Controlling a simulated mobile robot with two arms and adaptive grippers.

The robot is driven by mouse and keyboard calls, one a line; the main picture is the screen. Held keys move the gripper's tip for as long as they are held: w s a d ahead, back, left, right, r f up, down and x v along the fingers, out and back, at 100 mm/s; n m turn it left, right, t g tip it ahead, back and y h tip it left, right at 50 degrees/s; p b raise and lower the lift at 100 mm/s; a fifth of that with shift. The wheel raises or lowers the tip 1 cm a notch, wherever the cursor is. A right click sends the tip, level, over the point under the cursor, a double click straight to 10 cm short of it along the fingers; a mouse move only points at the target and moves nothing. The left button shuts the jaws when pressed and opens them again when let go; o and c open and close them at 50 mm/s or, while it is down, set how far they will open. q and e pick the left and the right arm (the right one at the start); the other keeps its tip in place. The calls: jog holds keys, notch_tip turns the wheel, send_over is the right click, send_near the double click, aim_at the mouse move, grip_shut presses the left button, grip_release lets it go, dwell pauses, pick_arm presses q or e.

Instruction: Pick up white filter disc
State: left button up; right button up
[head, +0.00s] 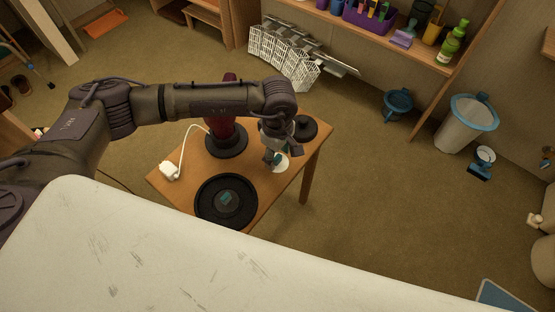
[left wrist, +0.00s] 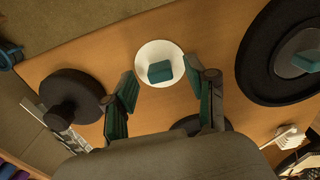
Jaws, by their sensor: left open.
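The white filter disc (left wrist: 177,57) lies on the wooden table with a small teal block (left wrist: 160,71) on its middle. In the head view the disc (head: 282,166) shows partly, near the table's right edge, just by my left gripper (head: 273,155). My left gripper is open and empty. In the left wrist view its two fingers stand apart at either side of the near part of the disc, and I see no clear contact. My right gripper is not in view.
On the wooden table (head: 268,187) are a large round black dish (head: 211,214) with a teal piece, a dark red upright object (head: 222,125) on a black base, a black knobbed disc (head: 305,128) and a white plug with cable (head: 170,171).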

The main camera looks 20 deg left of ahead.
aim_at(281, 165)
pick_arm(q)
jog(key=shift+f, duration=0.75)
jog(key=c, duration=0.9)
jog(key=shift+r, duration=0.1)
jog(key=shift+r, duration=0.45)
jog(key=r, duration=0.2)
jog(key=d+r, duration=0.1)
jog(key=shift+s+r, duration=0.2)
jog(key=shift+r, duration=0.15)
jog(key=s+d+r, duration=0.1)
jog(key=d+r, duration=0.1)
jog(key=d, duration=0.1)
jog(key=s+d+r, duration=0.2)
jog(key=d, duration=0.1)
jog(key=s+d+r, duration=0.1)
jog(key=d+r, duration=0.1)
jog(key=d, duration=0.1)
jog(key=shift+s+d+r, duration=0.15)
jog(key=shift+s+d, duration=0.05)
jog(key=shift+d, duration=0.1)
